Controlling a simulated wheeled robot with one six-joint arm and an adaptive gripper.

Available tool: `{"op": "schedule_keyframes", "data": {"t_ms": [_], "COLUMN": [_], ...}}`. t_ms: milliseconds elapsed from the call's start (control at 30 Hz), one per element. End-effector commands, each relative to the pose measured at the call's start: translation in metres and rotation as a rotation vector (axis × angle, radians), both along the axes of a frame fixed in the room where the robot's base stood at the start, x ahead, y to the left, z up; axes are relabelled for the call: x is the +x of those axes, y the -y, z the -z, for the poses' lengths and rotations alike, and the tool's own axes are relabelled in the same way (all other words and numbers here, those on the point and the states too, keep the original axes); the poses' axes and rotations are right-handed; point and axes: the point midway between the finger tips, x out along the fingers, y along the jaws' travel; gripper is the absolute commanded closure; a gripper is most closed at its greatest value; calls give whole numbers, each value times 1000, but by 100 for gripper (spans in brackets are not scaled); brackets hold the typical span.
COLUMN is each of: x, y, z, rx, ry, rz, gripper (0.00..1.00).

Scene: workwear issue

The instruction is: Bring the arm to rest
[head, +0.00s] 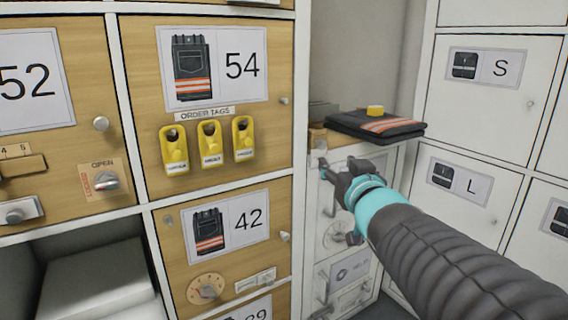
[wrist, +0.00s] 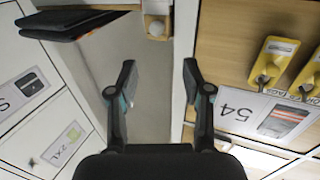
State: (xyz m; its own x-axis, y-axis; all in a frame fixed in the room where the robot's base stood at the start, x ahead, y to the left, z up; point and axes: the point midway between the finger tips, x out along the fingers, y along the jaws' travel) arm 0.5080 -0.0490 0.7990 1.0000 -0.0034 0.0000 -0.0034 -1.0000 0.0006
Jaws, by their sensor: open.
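My gripper (head: 336,200) is at the end of my arm, which reaches in from the lower right of the head view with a turquoise band near the wrist. The gripper is in front of the low white cabinet in the corner. In the wrist view, where the scene is upside down, the two fingers (wrist: 158,80) stand wide apart with nothing between them. The fingers touch nothing that I can see. Parts of the cabinet front are hidden behind the gripper and arm.
Wooden lockers with yellow order tags (head: 211,143) stand left. White lockers (head: 492,100) stand right, close to my arm.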

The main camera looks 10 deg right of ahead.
Motion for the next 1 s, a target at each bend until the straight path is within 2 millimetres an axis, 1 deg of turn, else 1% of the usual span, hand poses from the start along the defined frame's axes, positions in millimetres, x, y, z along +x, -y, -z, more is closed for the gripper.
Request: {"op": "schedule_keyframes", "data": {"t_ms": [133, 233, 267, 367, 400, 433, 500, 567, 600, 667, 700, 767, 800, 867, 933, 1000], "x": [0, 0, -1, -9, -16, -22, -40, -58, -71, -92, -107, -128, -142, -161, -184, -202], "y": [0, 9, 14, 32, 39, 43, 48, 48, 45, 39, 33, 23, 15, 3, -13, -29], "z": [0, 13, 20, 54, 70, 81, 102, 118, 127, 139, 145, 152, 155, 158, 155, 148], "rx": [-16, -55, -65, -87, -91, -92, -91, -87, -82, -70, -63, -49, -40, -27, -6, 13], "ry": [-2, -60, -89, -233, -301, -353, -474, -578, -647, -746, -810, -897, -949, -1019, -1085, -1125], "rz": [1, 39, 58, 136, 167, 188, 223, 238, 241, 234, 224, 202, 183, 149, 105, 61], "gripper": [50, 50, 50, 50, 50, 50, 50, 50, 50, 50, 50, 50, 50, 50, 50, 50]}}
